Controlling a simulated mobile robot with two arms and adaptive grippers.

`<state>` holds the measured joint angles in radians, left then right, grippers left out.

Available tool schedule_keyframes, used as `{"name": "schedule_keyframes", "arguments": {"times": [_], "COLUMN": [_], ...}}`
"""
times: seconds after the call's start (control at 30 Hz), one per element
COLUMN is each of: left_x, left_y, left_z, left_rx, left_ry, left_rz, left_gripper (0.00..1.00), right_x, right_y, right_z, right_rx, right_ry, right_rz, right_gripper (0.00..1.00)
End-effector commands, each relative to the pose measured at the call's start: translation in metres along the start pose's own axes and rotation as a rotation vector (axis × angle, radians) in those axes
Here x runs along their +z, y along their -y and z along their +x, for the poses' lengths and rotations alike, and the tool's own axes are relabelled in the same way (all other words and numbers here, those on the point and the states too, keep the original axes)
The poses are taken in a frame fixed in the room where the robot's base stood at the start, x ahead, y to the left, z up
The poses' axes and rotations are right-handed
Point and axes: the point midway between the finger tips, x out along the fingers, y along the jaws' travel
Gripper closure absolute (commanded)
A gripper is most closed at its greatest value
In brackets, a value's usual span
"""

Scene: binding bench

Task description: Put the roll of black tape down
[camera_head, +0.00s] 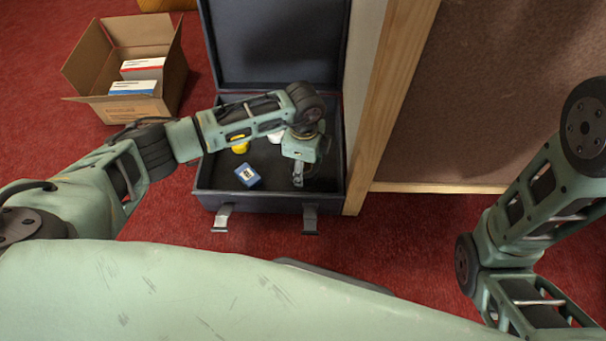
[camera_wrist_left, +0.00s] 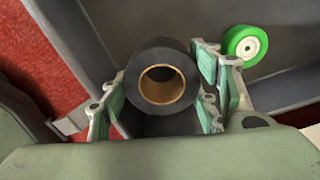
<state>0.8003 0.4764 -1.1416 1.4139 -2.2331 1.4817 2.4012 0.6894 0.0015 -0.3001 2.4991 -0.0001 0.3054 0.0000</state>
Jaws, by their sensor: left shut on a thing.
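The roll of black tape (camera_wrist_left: 163,53), with a tan cardboard core, sits between the fingers of my left gripper (camera_wrist_left: 160,94) in the left wrist view. The gripper is shut on it. In the head view my left gripper (camera_head: 298,176) points down over the right part of the open dark case (camera_head: 270,198). The tape cannot be made out there. I cannot tell whether the tape touches the case floor. My right gripper is out of view; only its arm shows at the right.
A blue box (camera_head: 247,175) and a yellow item (camera_head: 240,145) lie in the case, with a white item (camera_head: 275,137) behind them. A green roll (camera_wrist_left: 240,44) is near the tape. A wooden-framed panel (camera_head: 392,95) stands right of the case. An open carton (camera_head: 125,105) is left.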

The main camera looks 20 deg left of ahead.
Motion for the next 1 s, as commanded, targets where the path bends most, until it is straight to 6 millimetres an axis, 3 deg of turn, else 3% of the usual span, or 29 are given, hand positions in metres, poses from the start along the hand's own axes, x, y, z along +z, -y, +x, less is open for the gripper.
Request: {"name": "schedule_keyframes", "arguments": {"times": [0.23,0.67,0.7,0.87,1.0], "left_x": [0.000,0.000,0.000,0.000,0.000], "left_y": [0.000,0.000,0.000,0.000,0.000], "left_z": [0.034,0.038,0.037,0.037,0.037], "left_rx": [0.001,0.001,0.001,0.001,0.001], "left_ry": [0.001,0.000,0.000,0.000,0.000], "left_rz": [0.000,0.000,0.001,0.001,0.001], "left_gripper": [0.73,0.73,0.40,0.26,0.24], "right_x": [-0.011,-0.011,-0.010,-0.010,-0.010], "right_y": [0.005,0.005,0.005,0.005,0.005], "right_z": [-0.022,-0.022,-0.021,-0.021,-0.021], "right_rx": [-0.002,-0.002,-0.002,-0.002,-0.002], "right_ry": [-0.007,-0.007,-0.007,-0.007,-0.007], "right_rz": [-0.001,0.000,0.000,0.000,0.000], "right_gripper": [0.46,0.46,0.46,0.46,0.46]}}
